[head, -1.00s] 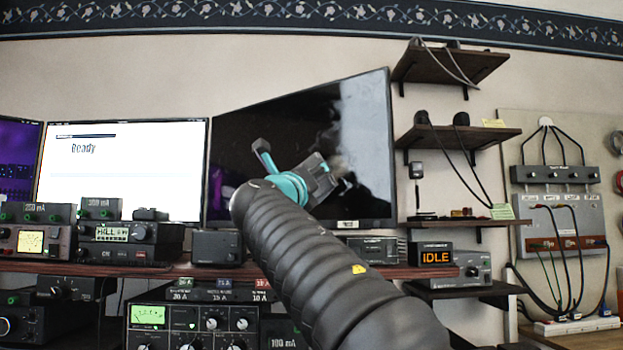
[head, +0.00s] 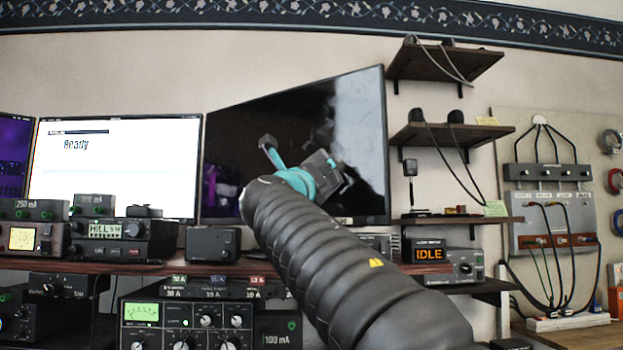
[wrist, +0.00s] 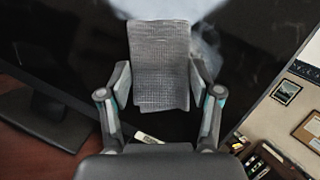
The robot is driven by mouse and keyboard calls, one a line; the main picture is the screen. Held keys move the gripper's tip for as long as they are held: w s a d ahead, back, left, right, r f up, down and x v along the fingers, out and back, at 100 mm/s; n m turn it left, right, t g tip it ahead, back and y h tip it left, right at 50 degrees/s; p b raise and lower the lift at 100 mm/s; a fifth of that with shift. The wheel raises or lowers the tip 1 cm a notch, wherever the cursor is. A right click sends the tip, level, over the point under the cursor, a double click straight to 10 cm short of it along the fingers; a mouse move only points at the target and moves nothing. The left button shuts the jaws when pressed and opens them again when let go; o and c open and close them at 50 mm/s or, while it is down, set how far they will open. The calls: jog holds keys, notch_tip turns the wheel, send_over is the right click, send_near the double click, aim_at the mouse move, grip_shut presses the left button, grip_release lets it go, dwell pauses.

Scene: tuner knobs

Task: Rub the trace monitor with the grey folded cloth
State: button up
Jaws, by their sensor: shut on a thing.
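The trace monitor (head: 270,130) is the large dark screen in the middle of the head view, with pale, smoky smears on its right half. In the wrist view its dark screen (wrist: 70,40) fills much of the background, with a whitish smear at the top. My gripper (head: 338,172) is in front of the screen's lower right part. In the wrist view my gripper (wrist: 159,80) is shut on the grey folded cloth (wrist: 160,50), which lies flat between the fingers. The cloth is against or close to the screen; I cannot tell if it touches.
A white "Ready" monitor (head: 115,165) stands at left. A shelf of radio boxes (head: 120,240) runs below the screens. An orange "IDLE" display (head: 429,254) and small wall shelves (head: 450,134) are at right.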

aim_at(336, 173)
jog(key=shift+s+d, duration=0.5)
jog(key=shift+d, duration=0.25)
jog(key=shift+s+d, duration=0.5)
jog(key=shift+d, duration=0.25)
jog(key=shift+s+d, duration=0.5)
jog(key=shift+d, duration=0.25)
jog(key=shift+w+a+p, duration=0.4)
jog(key=shift+w+a, duration=0.15)
jog(key=shift+a, duration=0.2)
jog(key=w+a, duration=0.1)
jog(key=a, duration=0.1)
jog(key=w+a, duration=0.2)
jog(key=shift+w+a, duration=0.2)
jog(key=shift+a, duration=0.2)
jog(key=shift+r, duration=0.1)
